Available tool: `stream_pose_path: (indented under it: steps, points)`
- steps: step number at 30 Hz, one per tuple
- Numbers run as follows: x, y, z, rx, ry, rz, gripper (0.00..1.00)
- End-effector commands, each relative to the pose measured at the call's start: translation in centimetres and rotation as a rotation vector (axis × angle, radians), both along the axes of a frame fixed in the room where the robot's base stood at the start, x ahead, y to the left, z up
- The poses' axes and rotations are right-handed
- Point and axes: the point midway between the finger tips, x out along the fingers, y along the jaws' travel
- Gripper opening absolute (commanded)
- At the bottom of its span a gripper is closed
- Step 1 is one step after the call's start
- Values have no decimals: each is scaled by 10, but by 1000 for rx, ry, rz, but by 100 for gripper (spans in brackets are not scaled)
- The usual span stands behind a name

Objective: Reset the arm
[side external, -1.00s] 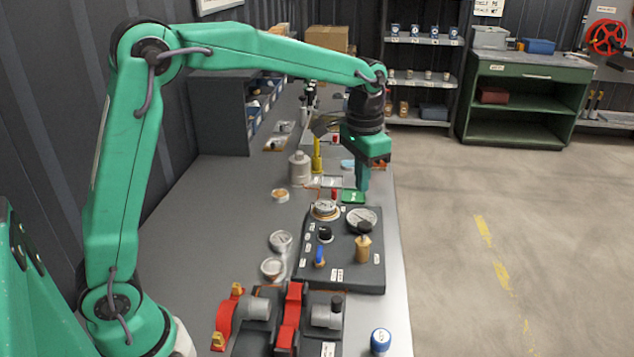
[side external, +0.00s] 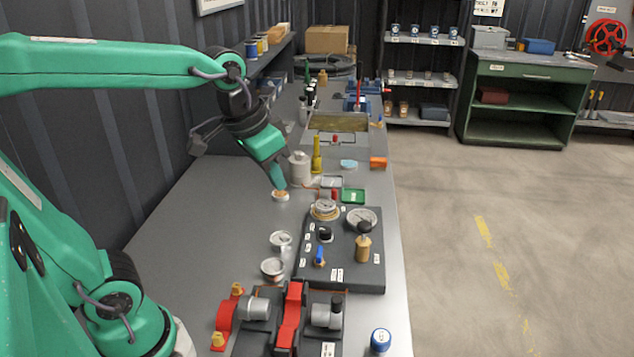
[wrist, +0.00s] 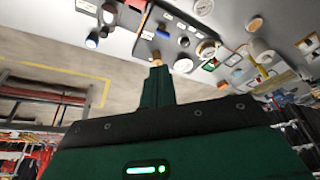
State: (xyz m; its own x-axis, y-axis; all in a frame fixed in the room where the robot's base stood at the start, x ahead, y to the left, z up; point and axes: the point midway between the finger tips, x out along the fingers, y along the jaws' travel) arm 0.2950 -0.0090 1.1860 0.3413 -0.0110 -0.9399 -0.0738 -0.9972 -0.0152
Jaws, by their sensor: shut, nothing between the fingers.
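The gripper is shut and holds nothing. In the wrist view the shut green fingers (wrist: 157,85) point toward the bench, which appears tilted at the top. The dark control panel (side external: 340,255) with gauges, a blue lever and a brass knob lies to the right of the gripper, apart from it. Whether the fingertips touch anything below is not clear, but they look above the bench.
A grey bottle (side external: 299,168) and a yellow nozzle-shaped piece (side external: 316,157) stand just right of the gripper. The red and grey pump fitting (side external: 290,318) and a blue-capped jar (side external: 380,341) are at the front. The bench's left part is clear.

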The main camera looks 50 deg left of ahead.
Motion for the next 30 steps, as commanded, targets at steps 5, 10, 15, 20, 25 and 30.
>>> stream_pose_path:
  steps: [5,10,15,20,25,30]
  points:
    - [-32,5,-7,-8,-60,31,0]
    - [-55,8,-17,-15,-108,54,0]
    - [-68,9,-25,-19,-136,68,0]
    - [-72,10,-28,-21,-143,73,0]
    - [-71,10,-28,-21,-143,73,0]
    - [-71,10,-27,-21,-143,73,0]
